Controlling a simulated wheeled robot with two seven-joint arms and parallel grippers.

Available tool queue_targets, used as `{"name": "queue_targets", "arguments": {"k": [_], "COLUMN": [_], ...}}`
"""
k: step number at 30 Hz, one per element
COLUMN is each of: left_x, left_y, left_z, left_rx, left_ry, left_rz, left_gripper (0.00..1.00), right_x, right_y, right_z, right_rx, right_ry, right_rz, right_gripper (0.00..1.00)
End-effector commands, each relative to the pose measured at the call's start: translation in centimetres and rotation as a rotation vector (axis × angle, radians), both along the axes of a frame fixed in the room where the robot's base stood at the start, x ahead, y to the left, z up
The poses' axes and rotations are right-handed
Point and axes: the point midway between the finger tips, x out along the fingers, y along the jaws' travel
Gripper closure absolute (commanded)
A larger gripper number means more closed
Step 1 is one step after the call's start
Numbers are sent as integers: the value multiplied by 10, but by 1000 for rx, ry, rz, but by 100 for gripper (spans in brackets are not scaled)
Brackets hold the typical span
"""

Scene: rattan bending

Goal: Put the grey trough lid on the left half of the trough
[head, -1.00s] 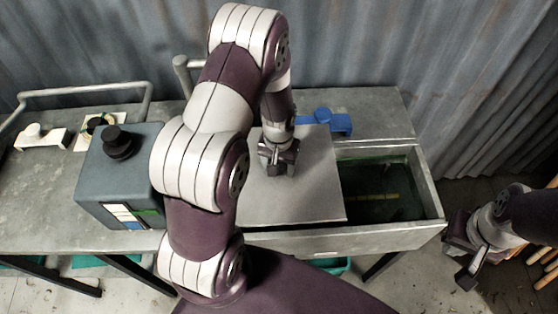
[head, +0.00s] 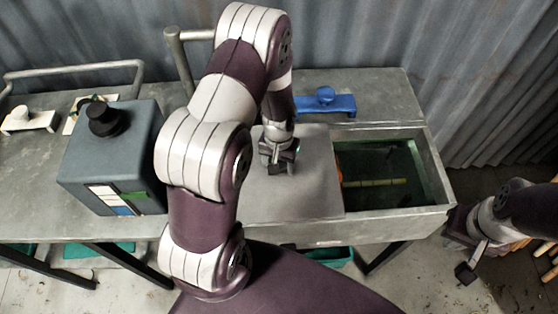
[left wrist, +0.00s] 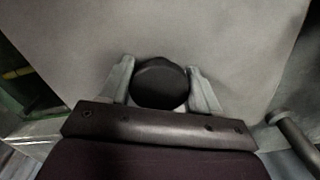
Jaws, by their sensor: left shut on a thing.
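The grey trough lid (head: 310,190) is a flat plate over the left half of the metal trough (head: 400,219), lying level and close to its rim. Whether it rests fully on the rim cannot be told. My left gripper (head: 279,166) is over the lid's middle. In the left wrist view its fingers (left wrist: 160,82) are shut on the lid's round black knob (left wrist: 160,84), one on each side. The trough's right half is open, with dark green water inside. My right gripper (head: 468,262) hangs right of the trough, away from the lid; its jaw opening is unclear.
A blue-grey box (head: 90,170) with a black knob stands left on the bench. A blue bracket (head: 335,106) lies behind the trough. A white holder (head: 28,121) and metal rails (head: 75,68) are at the back left. A corrugated wall (head: 380,35) closes the back.

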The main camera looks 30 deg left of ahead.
Motion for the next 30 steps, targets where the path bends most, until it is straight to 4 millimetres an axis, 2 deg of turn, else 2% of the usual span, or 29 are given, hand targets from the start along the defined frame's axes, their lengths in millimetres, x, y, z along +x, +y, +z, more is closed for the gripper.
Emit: {"name": "queue_targets", "arguments": {"k": [3, 4, 6, 14, 17, 20, 27, 30], "left_x": [1, 1, 0, 0, 1, 1, 1, 1], "left_y": [0, 0, 0, 0, 0, 0, 0, 0], "left_z": [1, 1, 1, 0, 6, 22, 85, 107], "left_rx": [0, 0, 0, 0, 0, 1, 1, 1], "left_ry": [-2, -2, -1, 1, -2, -6, -7, -6], "left_rz": [0, 0, 0, 0, 0, 0, 0, 0], "left_gripper": [93, 28, 8, 8, 8, 8, 8, 8], "right_x": [0, 0, 0, 0, 0, 0, 0, 0], "right_y": [0, 0, 0, 0, 0, 0, 0, 0], "right_z": [0, 0, 0, 0, -2, -5, -13, -15], "right_rx": [0, 0, 0, 0, 0, 0, 0, 0], "right_ry": [0, 0, 0, 0, 0, 0, 0, 0], "right_rz": [0, 0, 0, 0, 0, 0, 0, 0], "right_gripper": [100, 100, 100, 100, 100, 100, 100, 100]}}
